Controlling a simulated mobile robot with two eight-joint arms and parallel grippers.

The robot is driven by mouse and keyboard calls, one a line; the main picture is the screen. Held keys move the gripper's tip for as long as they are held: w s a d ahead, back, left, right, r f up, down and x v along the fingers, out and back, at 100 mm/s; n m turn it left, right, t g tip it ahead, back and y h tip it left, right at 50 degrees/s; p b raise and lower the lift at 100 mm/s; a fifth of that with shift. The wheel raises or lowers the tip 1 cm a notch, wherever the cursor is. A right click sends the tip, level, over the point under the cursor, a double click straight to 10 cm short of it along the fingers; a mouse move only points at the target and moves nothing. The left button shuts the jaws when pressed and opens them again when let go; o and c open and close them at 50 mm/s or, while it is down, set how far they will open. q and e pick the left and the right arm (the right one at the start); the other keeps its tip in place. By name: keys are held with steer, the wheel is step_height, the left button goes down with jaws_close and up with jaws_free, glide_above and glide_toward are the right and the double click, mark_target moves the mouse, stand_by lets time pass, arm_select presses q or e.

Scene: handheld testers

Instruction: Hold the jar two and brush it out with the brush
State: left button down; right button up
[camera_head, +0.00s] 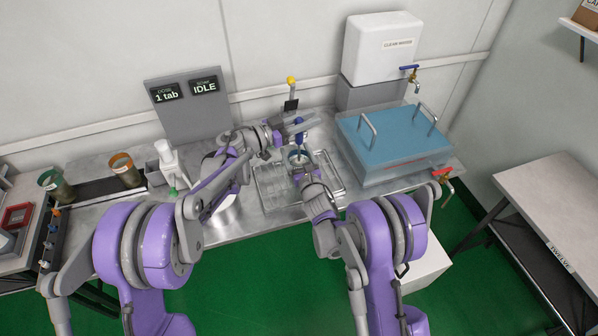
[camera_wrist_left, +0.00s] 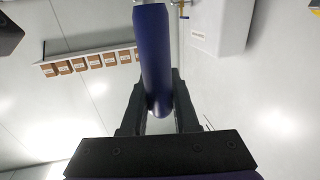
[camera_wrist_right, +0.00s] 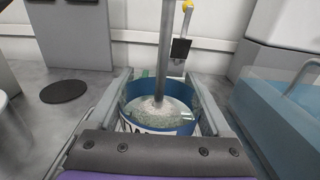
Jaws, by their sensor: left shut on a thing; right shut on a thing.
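The jar (camera_head: 297,157) is clear with a blue band and a partly hidden label. My right gripper (camera_head: 301,168) is shut around it over the steel sink area. In the right wrist view the jar (camera_wrist_right: 160,122) sits between the fingers, with its open mouth up and greenish residue or liquid inside. My left gripper (camera_head: 290,124) is shut on the dark blue handle of the brush (camera_head: 299,132), above the jar. The handle (camera_wrist_left: 153,60) also shows in the left wrist view. The brush's grey shaft (camera_wrist_right: 165,55) goes down into the jar mouth; its tip is unclear within the jar.
A post with a yellow top (camera_head: 291,82) stands behind the jar. A lidded blue tank (camera_head: 395,145) stands close on the right, below a white water container (camera_head: 383,50). Two jars, orange-rimmed (camera_head: 125,170) and green-rimmed (camera_head: 56,186), and a white bottle (camera_head: 168,160) stand left.

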arm_select(q)
steer(key=shift+f, duration=0.7)
steer(key=shift+r, duration=0.15)
step_height(320, 180, up, 5)
steer(key=shift+f, duration=0.1)
stand_by(0.4)
steer(key=shift+f, duration=2.55)
steer(key=shift+w, duration=0.65)
